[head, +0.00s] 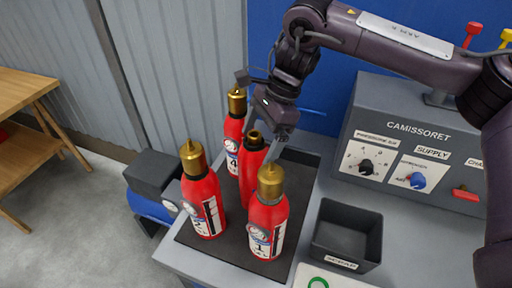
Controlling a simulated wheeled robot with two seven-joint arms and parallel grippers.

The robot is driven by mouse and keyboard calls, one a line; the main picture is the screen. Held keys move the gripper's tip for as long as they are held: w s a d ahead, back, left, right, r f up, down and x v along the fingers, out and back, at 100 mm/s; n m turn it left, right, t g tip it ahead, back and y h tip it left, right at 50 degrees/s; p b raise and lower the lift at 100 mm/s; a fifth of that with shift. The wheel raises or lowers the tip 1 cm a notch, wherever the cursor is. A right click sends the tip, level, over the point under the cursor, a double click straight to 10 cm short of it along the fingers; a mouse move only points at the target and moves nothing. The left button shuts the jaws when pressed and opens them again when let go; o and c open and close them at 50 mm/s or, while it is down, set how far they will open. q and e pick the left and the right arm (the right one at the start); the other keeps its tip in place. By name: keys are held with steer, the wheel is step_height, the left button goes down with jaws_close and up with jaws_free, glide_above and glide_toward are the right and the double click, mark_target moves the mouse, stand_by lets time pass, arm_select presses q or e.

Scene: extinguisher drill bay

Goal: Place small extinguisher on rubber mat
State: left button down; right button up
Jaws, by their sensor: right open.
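Several red extinguishers with brass tops stand upright on a dark rubber mat (197,246). One is at the front left (206,212), one at the front right (266,222), and one marked 4 at the back (232,132). A slimmer red extinguisher with a brass neck (250,180) stands between them, its lower part partly hidden by the front right one. My right gripper (263,142) points down at this middle extinguisher, open, with its fingers on either side of the brass neck. Whether the fingers touch it I cannot tell. My left gripper is not in view.
A black open bin (347,236) stands right of the mat. A grey control panel (420,145) with knobs is behind it. A dark box on a blue body (152,180) sits left of the bench. A wooden table (28,92) is at far left. The neighbouring extinguishers stand close together.

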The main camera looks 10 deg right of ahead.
steer(key=p+v, duration=0.1)
steer(key=v, duration=0.8)
steer(key=shift+r, duration=0.2)
steer(key=shift+d, duration=0.1)
